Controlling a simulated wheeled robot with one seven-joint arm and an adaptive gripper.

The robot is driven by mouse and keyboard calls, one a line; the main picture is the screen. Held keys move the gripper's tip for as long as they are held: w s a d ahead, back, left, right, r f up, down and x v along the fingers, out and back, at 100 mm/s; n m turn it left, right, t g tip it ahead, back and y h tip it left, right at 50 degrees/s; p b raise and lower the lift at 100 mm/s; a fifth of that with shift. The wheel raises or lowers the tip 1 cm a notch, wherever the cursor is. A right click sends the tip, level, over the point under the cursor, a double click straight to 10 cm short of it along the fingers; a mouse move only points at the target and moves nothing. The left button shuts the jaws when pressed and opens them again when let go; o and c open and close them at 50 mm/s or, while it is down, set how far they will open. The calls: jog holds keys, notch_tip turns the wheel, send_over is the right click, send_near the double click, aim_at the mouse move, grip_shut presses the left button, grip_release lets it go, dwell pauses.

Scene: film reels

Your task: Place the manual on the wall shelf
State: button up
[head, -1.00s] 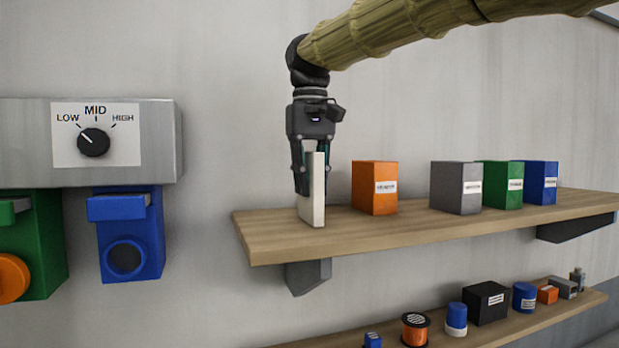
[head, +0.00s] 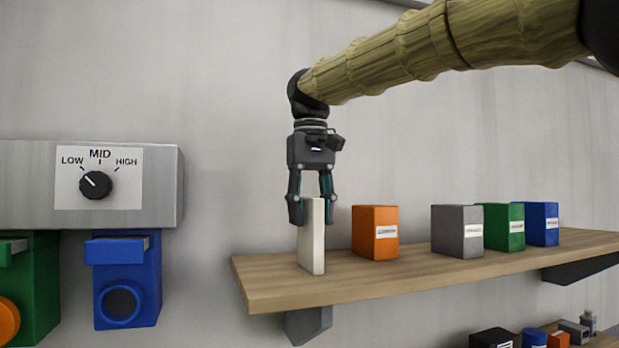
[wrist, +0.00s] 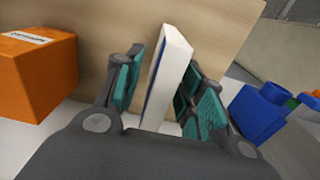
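The manual (head: 312,245) is a thin white upright slab standing on the wooden wall shelf (head: 275,286), near its left end. My gripper (head: 312,212) is above it, with its fingers spread to either side of the manual's upper part. In the wrist view the manual (wrist: 168,68) shows a white edge and a blue face between my teal finger pads (wrist: 160,88). A gap shows between the left pad and the manual. The right pads are close to it, and I cannot tell whether they touch.
An orange box (head: 375,232) stands just right of the manual, then grey (head: 456,231), green (head: 502,227) and blue (head: 541,223) boxes. Left on the wall is a grey dial panel (head: 160,190) with blue and green units below. A lower shelf holds small items.

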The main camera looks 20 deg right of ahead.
notch_tip(320, 180, up, 9)
jog(key=shift+a+r+b, duration=0.1)
jog(key=shift+r+b, duration=0.05)
jog(key=shift+b, duration=0.55)
